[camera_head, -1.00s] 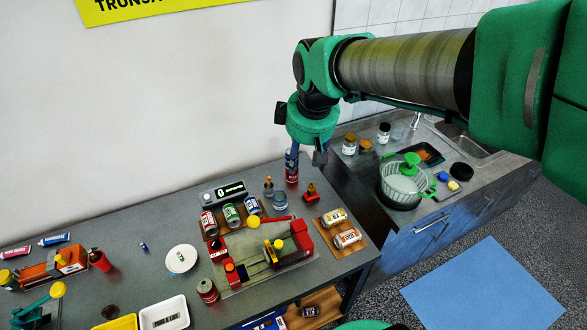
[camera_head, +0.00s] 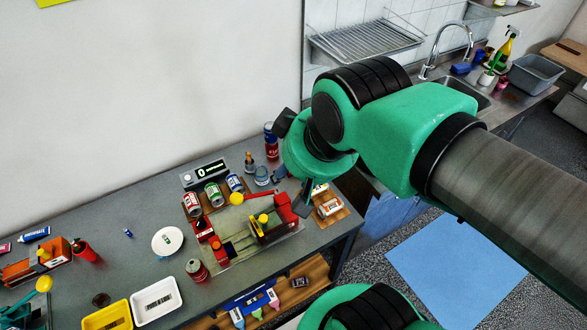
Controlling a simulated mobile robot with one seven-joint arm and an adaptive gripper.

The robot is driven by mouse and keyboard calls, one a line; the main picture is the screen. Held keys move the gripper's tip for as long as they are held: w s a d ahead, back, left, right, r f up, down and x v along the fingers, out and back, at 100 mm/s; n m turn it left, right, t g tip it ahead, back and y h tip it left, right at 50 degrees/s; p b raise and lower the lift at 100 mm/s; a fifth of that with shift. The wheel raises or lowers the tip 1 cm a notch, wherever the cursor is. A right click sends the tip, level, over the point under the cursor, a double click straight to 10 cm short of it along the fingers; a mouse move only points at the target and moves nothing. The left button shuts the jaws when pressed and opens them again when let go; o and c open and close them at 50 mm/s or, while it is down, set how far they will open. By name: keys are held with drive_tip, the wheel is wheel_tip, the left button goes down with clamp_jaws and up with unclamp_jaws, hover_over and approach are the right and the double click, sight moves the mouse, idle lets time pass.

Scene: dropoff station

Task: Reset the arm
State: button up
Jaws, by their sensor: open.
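My gripper (camera_head: 291,190) hangs from the green wrist of my arm, over the right part of the grey table (camera_head: 120,208). Its fingers are partly hidden by the wrist, and I see nothing held in it; it is open. To its left, a red can (camera_head: 271,151) stands at the back of the table with a blue item (camera_head: 269,130) showing just above it. I cannot tell whether the blue item rests on the can or stands behind it. The gripper appears apart from both.
White (camera_head: 156,301) and yellow (camera_head: 107,318) trays lie at the front. A wire rack (camera_head: 366,40) hangs behind my arm.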

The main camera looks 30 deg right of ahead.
drive_tip(key=shift+f+b, duration=1.25)
idle(0.6)
